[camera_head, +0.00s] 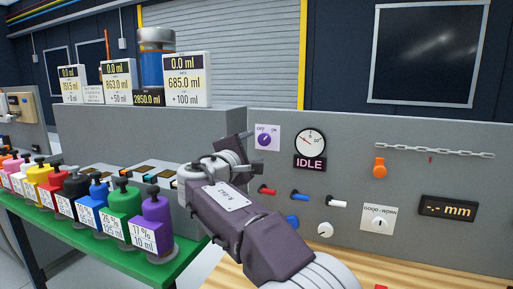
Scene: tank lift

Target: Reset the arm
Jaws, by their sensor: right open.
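My right arm comes in from the bottom and reaches up and left across the middle of the view. Its gripper (238,150) is open, with nothing seen between its fingers. It is in front of the left end of the grey control panel (345,180), just left of the purple OFF/ON knob (264,139). I cannot tell whether it touches the panel. My arm hides part of the panel's lower left. My left gripper is not in view.
Several coloured pump bottles (124,205) stand on a green table (165,268) at left. A wooden surface (420,275) lies below.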

